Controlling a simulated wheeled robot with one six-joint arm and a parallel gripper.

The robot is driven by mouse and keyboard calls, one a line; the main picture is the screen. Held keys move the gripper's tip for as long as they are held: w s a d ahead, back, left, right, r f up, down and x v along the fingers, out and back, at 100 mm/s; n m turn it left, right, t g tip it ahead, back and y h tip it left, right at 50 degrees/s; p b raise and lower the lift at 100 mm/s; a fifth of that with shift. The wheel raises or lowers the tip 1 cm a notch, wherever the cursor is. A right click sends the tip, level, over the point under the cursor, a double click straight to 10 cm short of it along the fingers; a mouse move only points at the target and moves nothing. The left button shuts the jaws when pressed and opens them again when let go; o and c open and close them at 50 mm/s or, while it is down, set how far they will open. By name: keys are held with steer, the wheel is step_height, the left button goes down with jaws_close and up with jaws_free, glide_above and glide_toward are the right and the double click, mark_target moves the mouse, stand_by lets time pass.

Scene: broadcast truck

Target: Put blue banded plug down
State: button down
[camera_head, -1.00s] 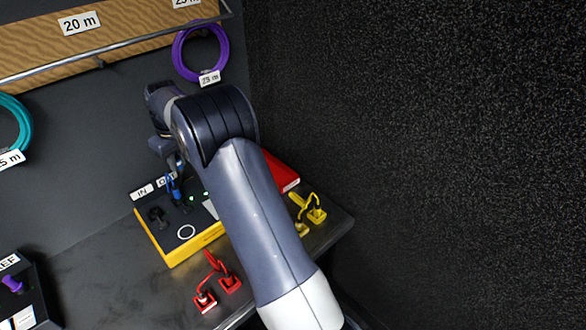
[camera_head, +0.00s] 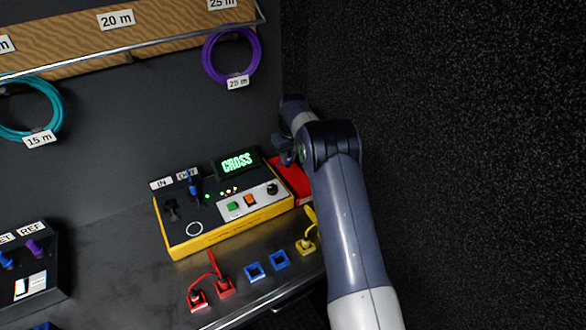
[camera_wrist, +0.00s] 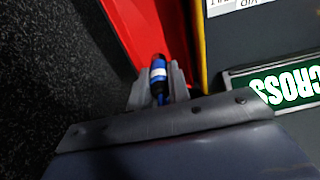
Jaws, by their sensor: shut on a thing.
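The blue banded plug (camera_wrist: 158,72), blue with a white band and a dark end, is between my grey fingers in the wrist view. My gripper (camera_wrist: 158,88) is shut on it. A flat red item (camera_wrist: 122,30) lies beyond the plug; I cannot tell whether they touch. In the head view my gripper (camera_head: 285,154) is right of the tester, near the red item (camera_head: 292,180), and the held plug cannot be made out. Another blue plug (camera_head: 194,185) stands upright on the tester.
The yellow-edged tester (camera_head: 222,240) shows CROSS on its display (camera_head: 237,162). Red plugs (camera_head: 225,287) and a yellow plug (camera_head: 306,245) sit on the bench front, with two blue square holders (camera_head: 254,271) between them. A dark textured wall (camera_head: 440,120) is at right.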

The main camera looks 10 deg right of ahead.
mark_target(288, 167)
steer(key=shift+f, duration=2.6)
steer(key=c, duration=1.3)
jaws_free()
steer(key=shift+p, duration=0.3)
steer(key=shift+r, duration=0.15)
steer(key=r, duration=0.4)
steer(key=s+r+b, duration=0.1)
steer(key=r, duration=0.7)
steer(key=shift+s+d, duration=0.3)
steer(key=shift+s, duration=0.05)
